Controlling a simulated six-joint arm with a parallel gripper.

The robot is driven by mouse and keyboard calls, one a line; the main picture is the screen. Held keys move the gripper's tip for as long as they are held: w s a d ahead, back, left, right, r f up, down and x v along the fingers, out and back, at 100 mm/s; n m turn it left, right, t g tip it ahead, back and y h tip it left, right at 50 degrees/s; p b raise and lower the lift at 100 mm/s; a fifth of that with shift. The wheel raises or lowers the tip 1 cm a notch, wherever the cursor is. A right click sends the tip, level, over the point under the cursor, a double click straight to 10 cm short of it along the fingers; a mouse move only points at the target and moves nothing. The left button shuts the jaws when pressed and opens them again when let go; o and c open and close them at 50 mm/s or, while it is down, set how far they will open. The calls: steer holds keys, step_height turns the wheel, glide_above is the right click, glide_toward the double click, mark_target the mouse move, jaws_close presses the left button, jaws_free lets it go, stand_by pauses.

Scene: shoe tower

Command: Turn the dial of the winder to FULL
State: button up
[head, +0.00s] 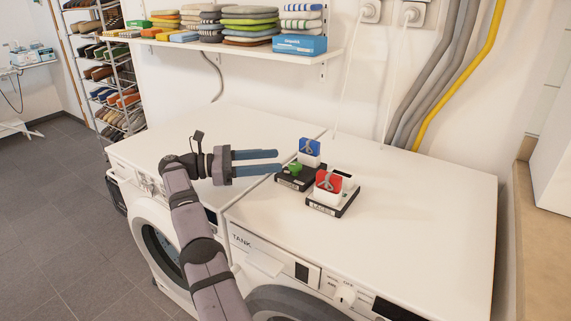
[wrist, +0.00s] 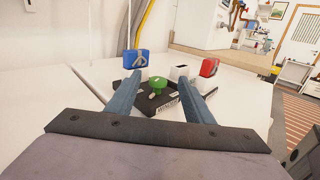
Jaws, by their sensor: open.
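The winder has a flat black base (wrist: 165,104) with pale lettering on its near edge, too small to read surely. A green dial (wrist: 157,83) with a small pale pointer stands on it; I cannot read its setting. The dial also shows in the head view (head: 294,168), on top of the white machines. My gripper (head: 279,161) is open and empty, reaching in level from the left. Its two blue-grey fingers point at the dial, which shows between them in the wrist view, apparently just beyond the fingertips.
A blue block (head: 309,147) on a white stand is behind the dial. A red block (head: 328,181) on a white stand with a black base is at its right front. The right machine top (head: 420,200) is clear. A shelf (head: 230,46) of folded items hangs behind.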

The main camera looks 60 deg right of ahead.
step_height(320, 180, up, 12)
steer(key=s+a+r+p, duration=0.1)
steer(key=a+p, duration=0.1)
steer(key=p, duration=0.1)
steer(key=n+t+h+p, duration=0.1)
steer(key=n+t+h, duration=0.35)
steer(key=n, duration=0.25)
glide_toward(290, 167)
steer(key=s+d, duration=0.1)
steer(key=s+d+r, duration=0.1)
steer(key=s+d, duration=0.1)
steer(key=shift+s+d+r, duration=0.1)
steer(key=shift+d+r, duration=0.05)
steer(key=shift+r, duration=0.2)
steer(key=shift+w+d+f+m+t, duration=0.3)
steer(key=shift+w+f+m+t, duration=0.25)
steer(key=shift+m, duration=0.45)
steer(key=shift+p+x, duration=0.95)
steer(key=shift+x, duration=2.75)
steer(key=shift+a, duration=0.1)
steer(key=c, duration=1)
